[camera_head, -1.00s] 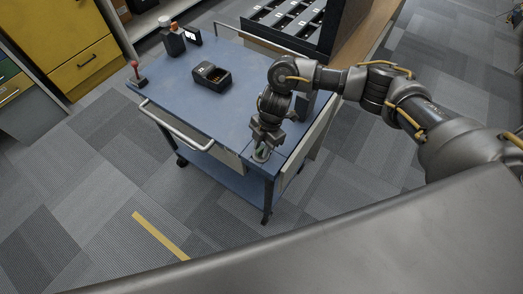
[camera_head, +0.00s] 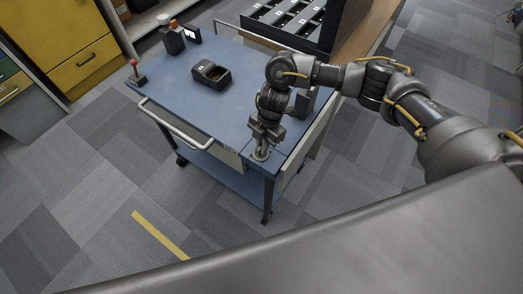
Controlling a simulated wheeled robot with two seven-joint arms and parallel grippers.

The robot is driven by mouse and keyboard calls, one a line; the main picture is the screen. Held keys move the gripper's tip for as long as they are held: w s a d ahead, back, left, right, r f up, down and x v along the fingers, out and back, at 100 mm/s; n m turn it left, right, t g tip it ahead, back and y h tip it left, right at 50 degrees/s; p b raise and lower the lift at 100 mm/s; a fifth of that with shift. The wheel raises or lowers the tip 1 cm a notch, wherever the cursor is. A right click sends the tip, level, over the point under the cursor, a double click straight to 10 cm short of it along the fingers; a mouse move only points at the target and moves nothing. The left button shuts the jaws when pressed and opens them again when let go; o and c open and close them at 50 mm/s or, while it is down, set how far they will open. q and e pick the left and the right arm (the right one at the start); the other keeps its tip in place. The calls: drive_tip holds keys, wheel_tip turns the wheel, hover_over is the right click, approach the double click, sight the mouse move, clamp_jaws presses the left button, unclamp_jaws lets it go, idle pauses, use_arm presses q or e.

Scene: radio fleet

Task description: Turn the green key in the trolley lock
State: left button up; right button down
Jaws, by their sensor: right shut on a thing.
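The blue trolley (camera_head: 185,101) stands in the middle of the view, with a light rail handle on its near left side. The round metal lock (camera_head: 261,156) sits on the near right corner of its top. My right gripper (camera_head: 262,147) points down at the lock and is shut on the green key (camera_head: 259,151), of which only a small green bit shows. The gripper hides the rest of the key, so its turn angle is hard to tell. My left gripper is not in view.
A black open-topped charger or box (camera_head: 210,74) stands on the trolley top. A red-knobbed lever (camera_head: 135,72) is at the left corner, and dark radio-like items (camera_head: 172,40) are at the back. A black tray rack (camera_head: 290,22) stands behind. Carpet is clear in front.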

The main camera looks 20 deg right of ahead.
drive_tip(key=shift+f+n+b, duration=0.15)
drive_tip(key=shift+n+b, duration=0.7)
drive_tip(key=shift+n, duration=0.35)
drive_tip(key=shift+w+a+n+g+h, duration=0.1)
drive_tip(key=shift+n+g+h, duration=0.3)
drive_tip(key=shift+n, duration=0.6)
drive_tip(key=n+b, duration=0.1)
drive_tip(key=n, duration=0.2)
drive_tip(key=shift+h+b, duration=0.3)
drive_tip(key=shift+n+g+h, duration=0.3)
drive_tip(key=shift+n, duration=1.1)
drive_tip(key=shift+a+b, duration=0.1)
drive_tip(key=shift+b, duration=0.2)
